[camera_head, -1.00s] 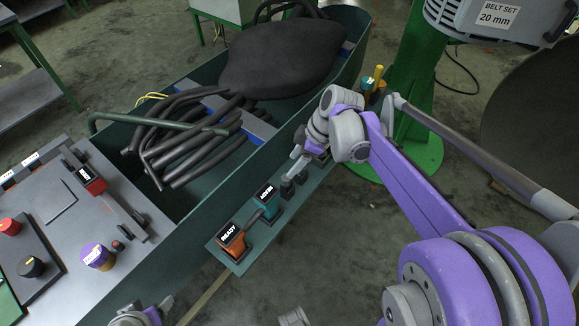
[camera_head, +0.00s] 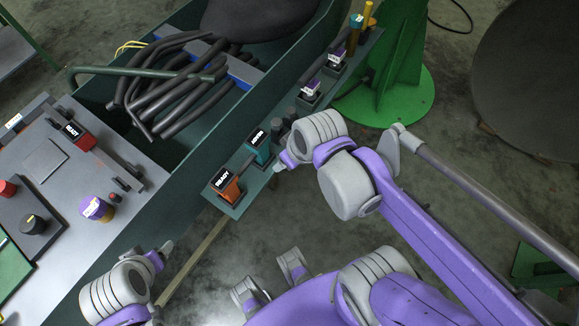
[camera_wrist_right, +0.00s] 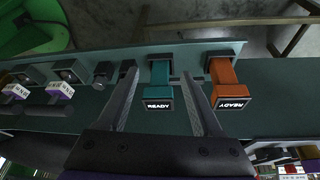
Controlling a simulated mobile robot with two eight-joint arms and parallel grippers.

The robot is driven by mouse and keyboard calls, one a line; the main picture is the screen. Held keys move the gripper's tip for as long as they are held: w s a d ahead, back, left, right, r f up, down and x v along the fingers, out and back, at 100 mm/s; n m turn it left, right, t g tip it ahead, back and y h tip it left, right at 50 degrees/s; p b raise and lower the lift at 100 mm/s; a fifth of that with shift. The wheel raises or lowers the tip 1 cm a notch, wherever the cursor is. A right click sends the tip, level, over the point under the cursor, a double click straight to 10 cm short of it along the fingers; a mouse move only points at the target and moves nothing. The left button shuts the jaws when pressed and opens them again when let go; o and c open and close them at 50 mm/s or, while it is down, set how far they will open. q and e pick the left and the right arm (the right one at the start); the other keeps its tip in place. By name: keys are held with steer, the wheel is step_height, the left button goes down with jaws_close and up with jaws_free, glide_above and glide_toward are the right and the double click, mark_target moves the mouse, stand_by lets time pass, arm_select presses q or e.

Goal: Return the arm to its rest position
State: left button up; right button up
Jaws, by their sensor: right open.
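My right arm reaches in from the lower right in the head view. Its gripper (camera_head: 281,164) is just beside the teal READY block (camera_head: 258,145) on the narrow green ledge (camera_head: 236,209). In the right wrist view the right gripper (camera_wrist_right: 163,85) has its two fingers spread with nothing held. The teal block (camera_wrist_right: 160,74) shows between the fingers, apparently beyond them, and the orange READY block (camera_wrist_right: 222,78) stands right of them. My left gripper (camera_head: 160,275) is at the lower left in the head view, over the floor beside the bench; its finger opening is unclear.
Purple-topped units (camera_head: 311,90) stand farther along the ledge. A green trough (camera_head: 190,215) holds several dark hoses (camera_head: 165,95). The grey panel (camera_head: 85,215) at left carries knobs and a red READY block (camera_head: 75,133). A green pillar base (camera_head: 400,95) stands behind the right arm.

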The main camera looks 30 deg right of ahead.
steer(key=shift+s+a+f+m+t, duration=0.25)
steer(key=shift+s+a+f+m, duration=0.1)
steer(key=shift+s+f+m, duration=0.25)
steer(key=shift+s+a+f+m+t, duration=0.3)
steer(key=shift+s+f+m, duration=0.2)
steer(key=shift+s+f, duration=0.15)
steer(key=r+p, duration=0.1)
steer(key=w+r+p, duration=0.1)
steer(key=r, duration=0.1)
steer(key=shift+p, duration=0.3)
steer(key=shift+s, duration=0.15)
